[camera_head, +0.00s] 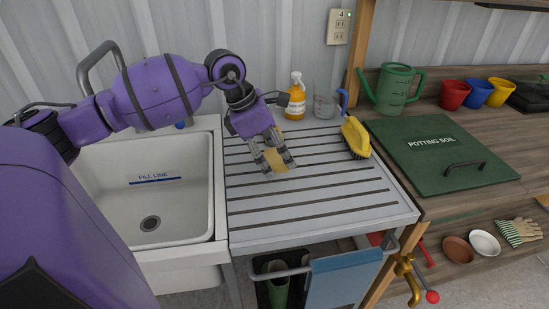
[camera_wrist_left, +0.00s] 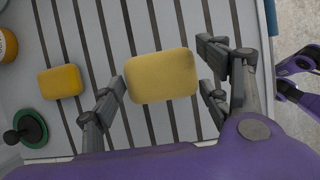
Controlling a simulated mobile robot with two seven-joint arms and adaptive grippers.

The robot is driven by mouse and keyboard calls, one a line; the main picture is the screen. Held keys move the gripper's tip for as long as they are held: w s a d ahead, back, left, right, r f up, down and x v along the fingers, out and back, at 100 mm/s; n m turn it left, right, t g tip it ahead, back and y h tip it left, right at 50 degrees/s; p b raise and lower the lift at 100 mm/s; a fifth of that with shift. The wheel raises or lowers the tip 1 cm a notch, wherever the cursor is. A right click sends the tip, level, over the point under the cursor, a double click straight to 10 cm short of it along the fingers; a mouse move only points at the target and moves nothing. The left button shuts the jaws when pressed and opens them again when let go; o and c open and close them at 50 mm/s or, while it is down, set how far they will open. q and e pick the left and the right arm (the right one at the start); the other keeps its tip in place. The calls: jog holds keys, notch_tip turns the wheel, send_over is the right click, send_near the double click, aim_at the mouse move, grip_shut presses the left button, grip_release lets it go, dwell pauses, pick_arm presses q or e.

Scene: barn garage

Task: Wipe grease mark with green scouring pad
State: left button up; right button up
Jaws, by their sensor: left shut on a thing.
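My left gripper (camera_head: 277,168) is low over the ribbed drainboard (camera_head: 300,213), its fingers on either side of a yellow sponge-like block (camera_head: 276,160). The left wrist view shows the block's plain yellow top (camera_wrist_left: 161,76) between the fingers; its underside is hidden, so I cannot tell whether it has a green side. Also in that view, a second yellow block (camera_wrist_left: 60,82) and a round green pad with a black knob (camera_wrist_left: 27,128) lie at left. No grease mark is discernible. Purple and dark parts, seemingly my right gripper (camera_wrist_left: 292,78), show at the right edge.
The sink (camera_head: 150,195) is left of the drainboard. A green potting soil lid (camera_head: 425,175) lies right. A blue towel (camera_head: 340,280) hangs in front.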

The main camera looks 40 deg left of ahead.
pick_arm(q)
jog(key=shift+d+r+p, duration=0.1)
jog(key=shift+r+p, duration=0.25)
jog(key=shift+r, duration=0.75)
